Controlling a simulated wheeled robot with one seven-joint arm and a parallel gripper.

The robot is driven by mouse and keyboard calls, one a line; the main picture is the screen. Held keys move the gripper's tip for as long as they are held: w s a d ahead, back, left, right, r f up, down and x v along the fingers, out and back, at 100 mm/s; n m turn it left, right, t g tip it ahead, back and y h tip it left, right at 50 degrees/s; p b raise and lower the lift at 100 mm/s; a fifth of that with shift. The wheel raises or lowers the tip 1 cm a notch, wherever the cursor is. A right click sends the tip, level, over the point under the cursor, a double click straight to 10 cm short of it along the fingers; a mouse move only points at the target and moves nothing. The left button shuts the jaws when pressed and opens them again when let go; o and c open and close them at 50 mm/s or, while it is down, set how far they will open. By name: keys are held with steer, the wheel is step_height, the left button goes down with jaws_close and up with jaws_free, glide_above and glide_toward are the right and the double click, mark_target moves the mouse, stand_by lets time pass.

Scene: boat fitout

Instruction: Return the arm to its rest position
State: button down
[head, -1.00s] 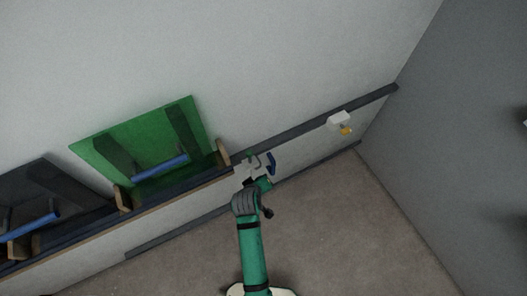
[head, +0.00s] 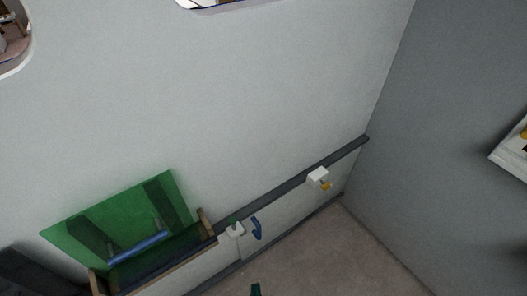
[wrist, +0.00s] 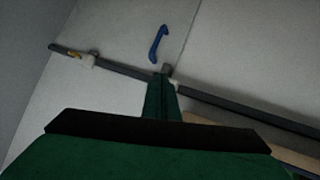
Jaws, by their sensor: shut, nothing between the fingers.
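My gripper (wrist: 163,92) shows in the wrist view as green fingers together, with nothing held between them. It points toward the pale wall and its dark rail. In the head view only a small green tip of my arm (head: 256,290) shows at the bottom edge; the rest is out of frame. A blue handle (head: 257,228) is on the lower wall beside a small white fitting (head: 235,229). The handle also shows in the wrist view (wrist: 158,44), beyond the fingertips and apart from them.
A green panel (head: 75,228) with a blue bar stands at left over an open bin. A white fitting with a yellow part (head: 318,175) sits on the dark rail (head: 285,190). A white shelf (head: 511,152) juts from the right wall. Floor is clear at lower right.

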steer(key=s+d+r+m+t, duration=0.1)
steer(key=s+r+m+t, duration=0.1)
steer(key=s+r, duration=0.3)
steer(key=s+d+r+m+t, duration=0.1)
steer(key=s+r, duration=0.4)
steer(key=r, duration=0.5)
steer(key=shift+s+r+m+t+h, duration=0.25)
steer(key=shift+s+m+t+h, duration=0.15)
steer(key=shift+m, duration=0.2)
steer(key=shift+d, duration=0.1)
